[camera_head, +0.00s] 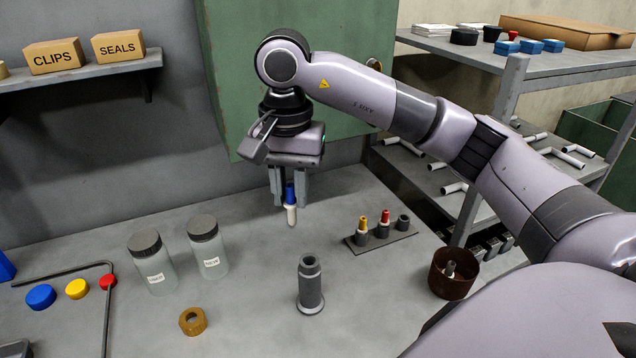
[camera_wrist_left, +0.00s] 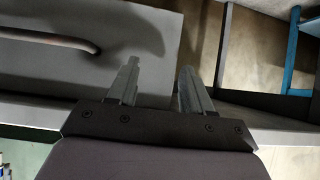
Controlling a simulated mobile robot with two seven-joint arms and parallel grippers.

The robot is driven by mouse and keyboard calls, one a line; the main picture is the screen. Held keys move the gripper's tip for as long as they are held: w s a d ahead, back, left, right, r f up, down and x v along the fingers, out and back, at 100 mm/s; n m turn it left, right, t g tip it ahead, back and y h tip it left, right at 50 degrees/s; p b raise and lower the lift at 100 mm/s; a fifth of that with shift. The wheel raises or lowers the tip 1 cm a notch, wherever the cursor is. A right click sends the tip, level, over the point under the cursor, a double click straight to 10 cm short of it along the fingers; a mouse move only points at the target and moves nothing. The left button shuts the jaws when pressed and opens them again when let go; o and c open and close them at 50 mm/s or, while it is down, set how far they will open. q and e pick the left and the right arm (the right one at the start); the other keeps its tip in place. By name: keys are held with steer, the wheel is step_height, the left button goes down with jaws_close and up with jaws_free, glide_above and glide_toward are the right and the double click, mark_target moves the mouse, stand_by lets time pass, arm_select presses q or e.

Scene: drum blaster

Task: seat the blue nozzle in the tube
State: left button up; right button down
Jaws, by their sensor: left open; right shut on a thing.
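The blue nozzle (camera_head: 290,195) has a blue upper part and a white lower end. It hangs upright in my right gripper (camera_head: 289,190), which is shut on it. It is above the table, clear of everything below. The tube (camera_head: 310,285) is a grey upright cylinder with a wide foot, standing on the table in front of the nozzle and slightly to its right. Its top is apart from the nozzle. In the left wrist view my left gripper (camera_wrist_left: 158,88) is open and empty, with a gap between its fingers. It does not show clearly in the head view.
A rack (camera_head: 400,240) with a yellow nozzle (camera_head: 363,223) and a red nozzle (camera_head: 384,217) stands right of the tube. Two jars (camera_head: 152,270), a brass nut (camera_head: 193,321), coloured caps (camera_head: 41,297) and a bent rod (camera_head: 108,325) lie left. A brown cup (camera_head: 438,284) stands right.

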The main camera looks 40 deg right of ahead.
steer(key=s+d+f+n+b, duration=0.1)
steer(key=s+f+n+b, duration=0.1)
steer(key=f, duration=0.4)
steer(key=shift+s+f+n+b, duration=0.15)
steer(key=shift+s+n+b, duration=0.3)
steer(key=shift+b, duration=0.75)
steer(key=shift+b, duration=0.35)
stand_by(0.4)
steer(key=shift+s+f+b, duration=0.1)
steer(key=shift+f+b, duration=1.7)
steer(key=shift+b, duration=0.1)
stand_by(1.1)
steer(key=shift+c, duration=1.9)
jaws_free()
steer(key=shift+r, duration=0.1)
